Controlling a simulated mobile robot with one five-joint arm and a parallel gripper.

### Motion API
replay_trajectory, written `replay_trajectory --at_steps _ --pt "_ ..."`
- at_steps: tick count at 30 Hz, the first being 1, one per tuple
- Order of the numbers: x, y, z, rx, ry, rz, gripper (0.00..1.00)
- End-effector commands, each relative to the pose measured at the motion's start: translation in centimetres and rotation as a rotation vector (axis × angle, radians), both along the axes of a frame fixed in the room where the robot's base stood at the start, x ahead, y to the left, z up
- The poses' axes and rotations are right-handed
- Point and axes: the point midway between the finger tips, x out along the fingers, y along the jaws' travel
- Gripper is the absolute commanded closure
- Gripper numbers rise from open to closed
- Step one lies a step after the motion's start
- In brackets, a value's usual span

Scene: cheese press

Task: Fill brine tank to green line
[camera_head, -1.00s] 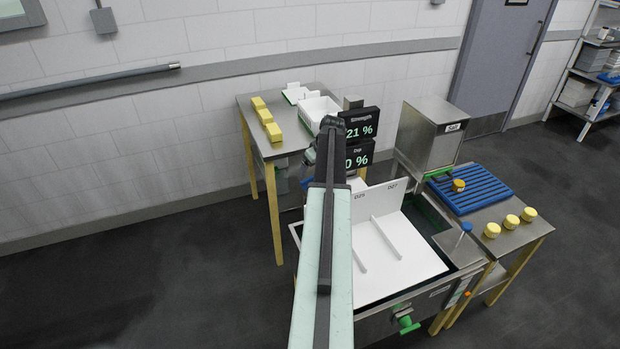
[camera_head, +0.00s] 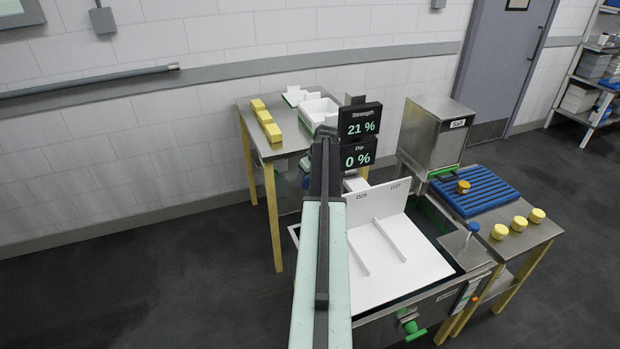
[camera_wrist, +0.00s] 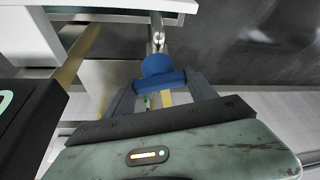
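The brine tank (camera_head: 368,332) is a steel basin at the middle right in the head view. In the head view my arm hides the gripper.
A green valve (camera_head: 408,322) is on the tank's front. A blue-knobbed post (camera_head: 473,228) stands at its right. The salt hopper (camera_head: 430,140), blue rack (camera_head: 478,190) and yellow cheeses (camera_head: 518,223) are to the right. A side table (camera_head: 290,128) stands behind left. The floor at left is clear.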

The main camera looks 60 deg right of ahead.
Motion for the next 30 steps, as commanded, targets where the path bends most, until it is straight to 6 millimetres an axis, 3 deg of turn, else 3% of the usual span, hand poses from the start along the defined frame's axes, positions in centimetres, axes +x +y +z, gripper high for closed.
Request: replay_trajectory --at_steps 5,14,23,24,26,30 --pt "-0.04 0.05 0.0 -0.001 0.0 -0.038 0.75" --pt "-0.09 -0.02 0.0 -0.002 0.001 -0.311 0.75" --pt "-0.14 -0.14 0.0 -0.002 0.001 -0.335 0.75" --pt "-0.14 -0.15 0.01 -0.002 0.001 -0.335 0.29" --pt "-0.15 -0.14 0.0 -0.001 0.0 -0.335 0.13" --pt "-0.14 -0.12 -0.01 -0.001 0.001 -0.334 0.13"
